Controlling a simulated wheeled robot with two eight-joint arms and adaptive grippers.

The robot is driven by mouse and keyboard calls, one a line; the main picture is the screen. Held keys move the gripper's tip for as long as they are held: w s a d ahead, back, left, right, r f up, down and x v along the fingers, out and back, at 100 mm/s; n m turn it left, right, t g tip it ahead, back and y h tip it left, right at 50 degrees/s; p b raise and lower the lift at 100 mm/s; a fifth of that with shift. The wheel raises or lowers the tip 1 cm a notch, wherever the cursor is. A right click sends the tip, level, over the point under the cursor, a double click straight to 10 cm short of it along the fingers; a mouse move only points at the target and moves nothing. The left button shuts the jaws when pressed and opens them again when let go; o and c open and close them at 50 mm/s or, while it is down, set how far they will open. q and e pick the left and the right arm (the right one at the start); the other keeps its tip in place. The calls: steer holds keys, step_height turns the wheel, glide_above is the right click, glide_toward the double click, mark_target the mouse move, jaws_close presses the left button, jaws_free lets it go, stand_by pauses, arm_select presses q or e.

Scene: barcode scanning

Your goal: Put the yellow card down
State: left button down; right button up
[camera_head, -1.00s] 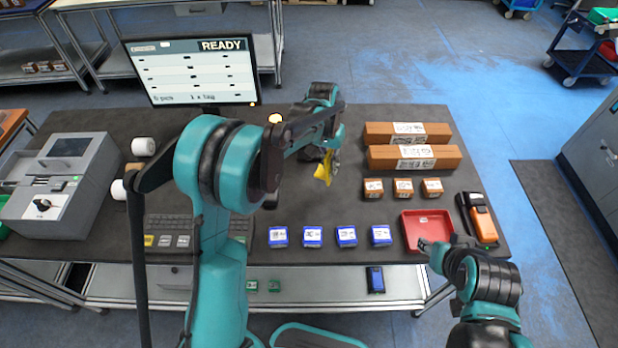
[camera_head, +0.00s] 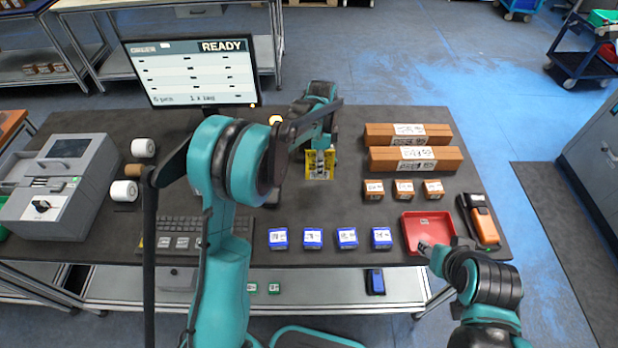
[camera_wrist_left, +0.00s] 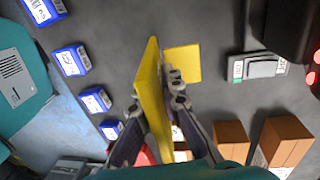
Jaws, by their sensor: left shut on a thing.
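The yellow card (camera_head: 311,167) is in my left gripper (camera_head: 321,160), over the middle of the dark table in the head view. The fingers cover its middle. In the left wrist view the left gripper (camera_wrist_left: 158,105) is shut on the card (camera_wrist_left: 151,85), which is seen nearly edge-on. A flat yellow square (camera_wrist_left: 188,62) shows beside it there; I cannot tell whether it is separate. Whether the card touches the table is unclear. My right gripper (camera_head: 426,248) is at the front edge of the red tray (camera_head: 407,230); its jaws are too small to read.
Several blue boxes (camera_head: 312,238) line the front of the table (camera_head: 300,205). Small orange boxes (camera_head: 403,190) and long brown boxes (camera_head: 415,159) stand right of the card. An orange-black handheld device (camera_head: 482,222) lies far right. A monitor (camera_head: 190,75) stands behind.

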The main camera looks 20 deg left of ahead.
arm_select(q)
steer(key=a+f, duration=0.1)
steer(key=w+a+f, duration=0.1)
steer(key=a, duration=0.1)
steer(key=shift+a+f, duration=0.1)
steer(key=shift+a, duration=0.1)
steer(key=shift+f+b, duration=0.75)
steer(key=shift+f, duration=1.25)
steer(key=shift+s, duration=0.1)
steer(key=shift+f, duration=0.2)
steer(key=c, duration=1.7)
jaws_free()
steer(key=shift+r, duration=0.15)
